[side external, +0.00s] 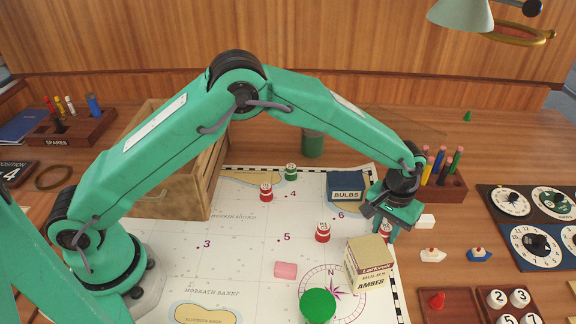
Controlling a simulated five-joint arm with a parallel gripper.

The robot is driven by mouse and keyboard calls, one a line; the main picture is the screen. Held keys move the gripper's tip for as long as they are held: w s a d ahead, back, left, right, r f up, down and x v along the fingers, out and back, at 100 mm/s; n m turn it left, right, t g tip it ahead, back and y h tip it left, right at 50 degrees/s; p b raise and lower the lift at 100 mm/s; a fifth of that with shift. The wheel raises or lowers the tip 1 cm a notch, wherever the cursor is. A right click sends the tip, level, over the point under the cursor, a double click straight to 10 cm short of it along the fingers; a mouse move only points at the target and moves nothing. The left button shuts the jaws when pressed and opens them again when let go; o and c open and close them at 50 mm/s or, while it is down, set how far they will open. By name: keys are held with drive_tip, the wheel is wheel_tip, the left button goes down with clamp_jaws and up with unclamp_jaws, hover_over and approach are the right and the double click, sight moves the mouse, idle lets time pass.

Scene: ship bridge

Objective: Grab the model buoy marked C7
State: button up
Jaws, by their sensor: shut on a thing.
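My gripper (384,229) points down at the right edge of the white chart, beside the Amber box. It is shut on a small red and white buoy (386,233), which is mostly hidden by the jaws. Its marking cannot be read. Two other red and white buoys stand on the chart, one near the middle (322,232) and one further back (266,193). A green and white buoy (291,172) stands at the back. The markings on these are too small to read for sure.
The Amber box (371,263) stands just in front of my gripper, and the blue Bulbs box (346,187) behind left. A pink eraser (285,270) and green disc (318,306) lie on the chart (250,275). Toy boats (433,255) and dial panels (540,245) are right.

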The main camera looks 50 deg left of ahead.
sight(386, 227)
drive_tip(key=shift+r, duration=0.1)
drive_tip(key=shift+r, duration=4.95)
drive_tip(key=shift+r, duration=0.1)
